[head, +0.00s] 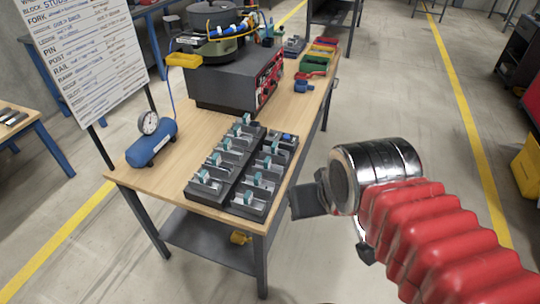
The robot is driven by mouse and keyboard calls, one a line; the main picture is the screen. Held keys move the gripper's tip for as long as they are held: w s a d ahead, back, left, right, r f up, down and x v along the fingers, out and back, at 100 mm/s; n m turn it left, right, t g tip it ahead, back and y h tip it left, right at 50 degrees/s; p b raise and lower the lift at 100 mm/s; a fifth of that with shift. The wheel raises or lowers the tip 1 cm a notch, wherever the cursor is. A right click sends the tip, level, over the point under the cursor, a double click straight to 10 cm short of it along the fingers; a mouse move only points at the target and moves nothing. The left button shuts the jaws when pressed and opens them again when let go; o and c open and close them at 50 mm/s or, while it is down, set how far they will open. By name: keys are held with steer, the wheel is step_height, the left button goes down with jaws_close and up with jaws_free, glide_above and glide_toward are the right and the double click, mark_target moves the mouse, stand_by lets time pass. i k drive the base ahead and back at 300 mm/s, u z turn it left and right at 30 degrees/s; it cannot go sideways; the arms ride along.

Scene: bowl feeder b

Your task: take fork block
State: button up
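Two dark nest trays (222,191) lie side by side on the wooden table (160,190). They hold several grey metal pieces with teal upright parts, and one blue piece (287,137) is at the far right end. The pieces are too small to tell which of them is the fork block. My gripper (300,203) hangs at the right of the trays, past the table's right edge. It is dark and seen side-on, and its fingertips are not clear. I see nothing held in it.
A bowl feeder on a grey box (237,88) stands behind the trays. A blue tank with a gauge (153,143) sits at the left. Coloured bins (313,65) line the far right edge. A whiteboard (82,56) stands at the left.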

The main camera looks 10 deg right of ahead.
mark_target(278, 155)
steer(key=u, duration=4.65)
steer(key=k, duration=0.65)
steer(key=u, duration=0.15)
